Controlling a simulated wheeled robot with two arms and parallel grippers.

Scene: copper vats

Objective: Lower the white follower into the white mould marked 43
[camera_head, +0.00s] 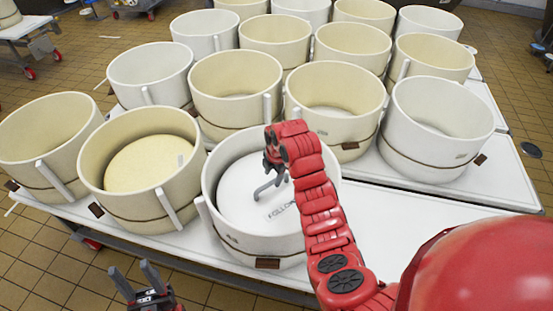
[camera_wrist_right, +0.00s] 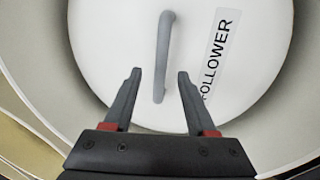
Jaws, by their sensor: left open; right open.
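The white follower (camera_head: 238,198) is a round disc lying inside a white mould (camera_head: 240,242) at the front of the table, below its rim. Its grey bar handle (camera_wrist_right: 163,55) and a label reading FOLLOWER show in the right wrist view. My right gripper (camera_wrist_right: 159,73) is open, with the handle between its fingers in that view; contact cannot be told. In the head view my right gripper (camera_head: 272,178) reaches down into the mould and partly covers the follower. My left gripper (camera_head: 132,268) is open and empty, low in front of the table. No number is readable on the mould.
A cream mould with a yellowish disc (camera_head: 148,163) inside stands just left. Several white and cream moulds crowd the white tables (camera_head: 435,190) behind and to the right. The tiled floor (camera_head: 40,260) is open at front left.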

